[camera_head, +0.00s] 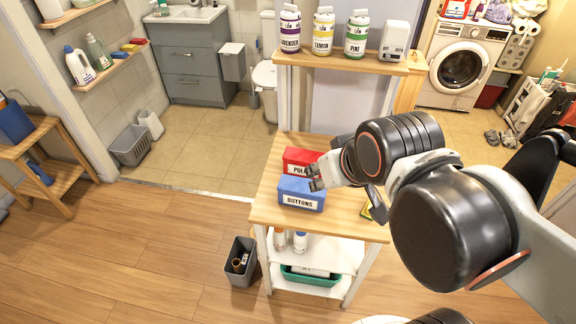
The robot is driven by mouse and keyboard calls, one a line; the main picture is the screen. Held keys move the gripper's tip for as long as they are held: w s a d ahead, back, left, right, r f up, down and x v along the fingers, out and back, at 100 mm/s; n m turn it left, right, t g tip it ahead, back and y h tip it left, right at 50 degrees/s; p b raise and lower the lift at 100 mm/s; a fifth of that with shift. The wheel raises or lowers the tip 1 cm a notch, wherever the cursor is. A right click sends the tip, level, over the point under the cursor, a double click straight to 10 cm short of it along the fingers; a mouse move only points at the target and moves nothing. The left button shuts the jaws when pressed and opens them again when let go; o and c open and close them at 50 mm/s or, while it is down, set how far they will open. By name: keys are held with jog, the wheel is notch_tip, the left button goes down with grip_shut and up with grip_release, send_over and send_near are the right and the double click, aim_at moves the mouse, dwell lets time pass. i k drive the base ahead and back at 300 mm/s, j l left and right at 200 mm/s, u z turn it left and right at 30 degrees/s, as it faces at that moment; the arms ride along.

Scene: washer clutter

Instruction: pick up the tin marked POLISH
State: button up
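A red tin (303,158) stands toward the back of the small wooden-topped cart. Its white label starts with P; the rest is partly hidden and too small to read surely. A blue tin marked BUTTONS (300,194) stands in front of it, close by. My gripper (314,178) reaches in from the right, at the right ends of the two tins. Its two fingertips look apart with nothing between them. I cannot tell whether it touches either tin.
The cart top (345,215) is bare at its right front. A yellow item (367,211) is partly hidden beneath my arm. A raised shelf (340,62) behind holds bottles marked LAVENDER, LEMON and PINE. A grey bin (240,262) stands left of the cart.

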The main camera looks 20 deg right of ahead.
aim_at(295, 160)
jog(key=l+u, duration=0.25)
jog(key=l, duration=0.25)
jog(key=k+l+u, duration=0.15)
jog(key=l+u, duration=0.15)
jog(key=l, duration=0.2)
jog(key=k+l+u, duration=0.1)
jog(key=l+u, duration=0.15)
jog(key=l, duration=0.2)
jog(key=k+l, duration=0.1)
jog(key=l, duration=0.25)
jog(key=k+l, duration=0.15)
jog(key=l, duration=0.2)
jog(key=k+l, duration=0.1)
jog(key=l, duration=0.25)
jog(key=k+l+u, duration=0.1)
jog(key=l, duration=0.25)
jog(key=k+l, duration=0.15)
jog(key=l, duration=0.2)
jog(key=k+l, duration=0.1)
jog(key=l, duration=0.25)
